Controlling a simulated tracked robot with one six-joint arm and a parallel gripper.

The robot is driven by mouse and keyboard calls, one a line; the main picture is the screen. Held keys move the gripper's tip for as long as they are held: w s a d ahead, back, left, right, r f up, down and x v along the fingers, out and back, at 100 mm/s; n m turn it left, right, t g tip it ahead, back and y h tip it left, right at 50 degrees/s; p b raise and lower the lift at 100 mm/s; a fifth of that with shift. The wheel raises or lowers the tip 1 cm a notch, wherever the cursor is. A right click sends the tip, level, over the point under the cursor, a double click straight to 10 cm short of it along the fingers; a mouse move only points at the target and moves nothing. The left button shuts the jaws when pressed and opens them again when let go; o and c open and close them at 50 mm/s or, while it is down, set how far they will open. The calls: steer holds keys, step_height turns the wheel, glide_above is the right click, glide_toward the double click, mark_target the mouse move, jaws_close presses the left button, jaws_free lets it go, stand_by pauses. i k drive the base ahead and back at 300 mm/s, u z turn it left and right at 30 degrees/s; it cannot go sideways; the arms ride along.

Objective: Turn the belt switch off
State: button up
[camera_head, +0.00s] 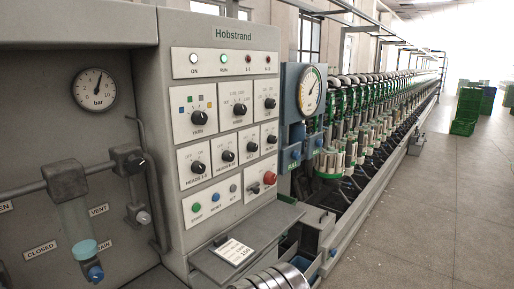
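The grey Hobstrand control panel (222,140) stands upright left of centre. It carries several black rotary knobs on white plates. My gripper is not in view.
A red button (269,178) sits low on the panel, near a small black control (255,188). A ledge with a card (235,251) juts out below. Pipes and a pressure gauge (94,89) are at left.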

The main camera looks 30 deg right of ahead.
mark_target(252, 147)
steer(key=i, duration=0.85)
steer(key=u, duration=0.05)
